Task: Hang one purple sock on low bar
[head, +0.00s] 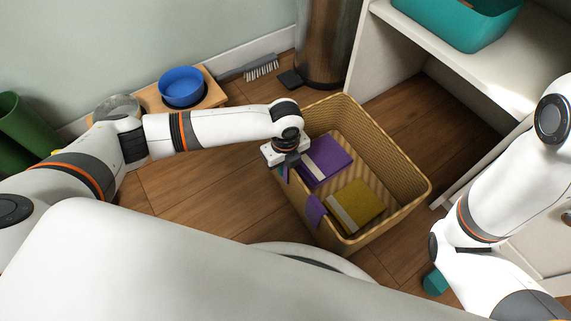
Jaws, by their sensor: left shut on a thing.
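A tan wicker basket (402,205) stands on the floor in the middle of the head view. Inside it lie a folded purple cloth (327,160) and a folded mustard cloth (362,202), each with a pale band. Another purple piece (316,210) lies over the basket's near-left rim. My left gripper (287,168) is at the basket's left rim, pointing down. It is shut on a small purple thing, apparently a sock, mostly hidden by the gripper. My right arm is at the right, but its gripper is not seen. I cannot make out a low bar.
A blue bowl (181,86) sits in a wooden stand (213,96) by the wall. A white shelf (450,66) with a teal tub (462,27) is at right. Floor left of the basket is clear.

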